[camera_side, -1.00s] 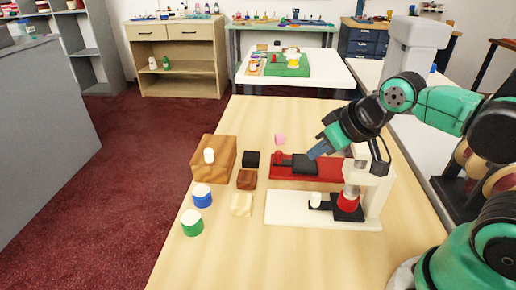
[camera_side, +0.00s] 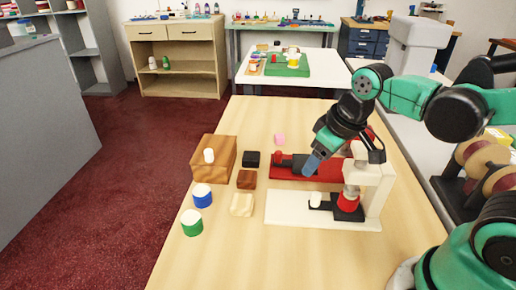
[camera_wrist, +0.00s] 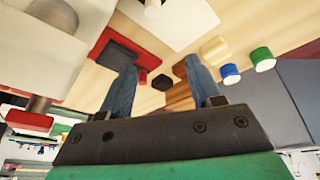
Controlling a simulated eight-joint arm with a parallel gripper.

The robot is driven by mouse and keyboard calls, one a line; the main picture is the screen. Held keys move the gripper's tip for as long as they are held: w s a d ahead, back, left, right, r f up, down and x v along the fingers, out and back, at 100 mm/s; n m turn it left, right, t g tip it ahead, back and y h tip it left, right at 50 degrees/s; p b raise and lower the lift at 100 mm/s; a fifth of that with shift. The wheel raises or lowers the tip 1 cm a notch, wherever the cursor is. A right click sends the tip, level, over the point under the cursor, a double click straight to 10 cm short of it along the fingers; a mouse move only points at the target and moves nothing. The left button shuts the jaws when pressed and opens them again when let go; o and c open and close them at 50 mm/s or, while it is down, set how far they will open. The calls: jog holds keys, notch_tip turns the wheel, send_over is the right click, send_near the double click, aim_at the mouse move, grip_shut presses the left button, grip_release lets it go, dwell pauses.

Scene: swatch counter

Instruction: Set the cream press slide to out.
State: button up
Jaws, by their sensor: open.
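The cream press has a pale base (camera_side: 290,212) and an upright (camera_side: 374,195) at its right end. Its dark slide (camera_side: 330,206) sits around the foot of the red cylinder (camera_side: 347,203), with a small cream knob (camera_side: 315,199) at its left. My gripper (camera_side: 311,166) is open and tilted down, above the red press behind the cream one, apart from the cream knob. The wrist view shows my two blue fingers (camera_wrist: 160,75) spread with nothing held between them. A pale base (camera_wrist: 170,22) shows beyond them.
The red press (camera_side: 280,170) lies directly behind, partly hidden by my gripper. A wooden block (camera_side: 205,172) with a white knob, several small blocks and blue (camera_side: 203,197) and green (camera_side: 192,224) jars stand left. The front tabletop is clear.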

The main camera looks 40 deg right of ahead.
aim_at(317, 195)
jog(key=f+n+g, duration=0.1)
jog(key=f+g, duration=0.1)
jog(key=f+n+g, duration=0.1)
jog(key=g, duration=0.1)
jog(key=shift+s+d+f, duration=0.2)
jog(key=shift+d+f, duration=0.2)
jog(key=shift+f, duration=2.7)
grip_shut()
